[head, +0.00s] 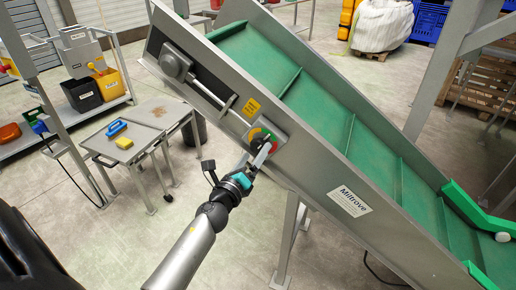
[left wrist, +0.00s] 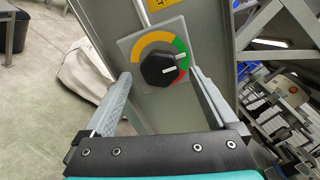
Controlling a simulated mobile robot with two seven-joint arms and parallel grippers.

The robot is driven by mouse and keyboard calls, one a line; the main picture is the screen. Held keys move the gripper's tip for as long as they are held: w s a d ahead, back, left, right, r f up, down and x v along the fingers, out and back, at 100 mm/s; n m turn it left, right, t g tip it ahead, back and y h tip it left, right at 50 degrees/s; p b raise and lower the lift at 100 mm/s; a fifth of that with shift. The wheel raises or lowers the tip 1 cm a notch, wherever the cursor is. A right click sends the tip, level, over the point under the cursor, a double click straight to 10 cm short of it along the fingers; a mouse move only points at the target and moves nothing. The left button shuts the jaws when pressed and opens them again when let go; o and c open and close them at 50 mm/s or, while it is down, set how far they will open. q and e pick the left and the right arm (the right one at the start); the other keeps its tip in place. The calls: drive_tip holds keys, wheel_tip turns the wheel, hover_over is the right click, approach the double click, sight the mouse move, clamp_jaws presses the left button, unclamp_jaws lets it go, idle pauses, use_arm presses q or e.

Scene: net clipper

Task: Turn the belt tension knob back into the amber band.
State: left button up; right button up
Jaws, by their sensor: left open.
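The belt tension knob (left wrist: 156,69) is black and faceted, with a white line pointing right, near where the green and red bands meet. Around it on a grey plate (left wrist: 128,46) runs a ring with an amber band (left wrist: 146,41) at the upper left, green at the right and red at the lower right. A separate white mark sits on the green band. My left gripper (left wrist: 160,76) is open, its fingers on either side of the knob with visible gaps. In the head view the left gripper (head: 262,154) partly hides the knob at the dial plate (head: 282,135). My right gripper is not in view.
The dial is on the side of a sloping green-belt conveyor (head: 330,115). A motor-like housing (head: 175,64) and a rod lie up the frame. A small table (head: 140,128) with a blue and a yellow item stands at left. A conveyor leg (head: 288,235) stands below.

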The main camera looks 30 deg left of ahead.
sight(258, 150)
use_arm(q)
drive_tip(key=shift+w+a, duration=0.15)
drive_tip(key=shift+w, duration=0.6)
drive_tip(key=shift+w+a, duration=0.1)
drive_tip(key=shift+w, duration=0.65)
drive_tip(key=c, duration=1.4)
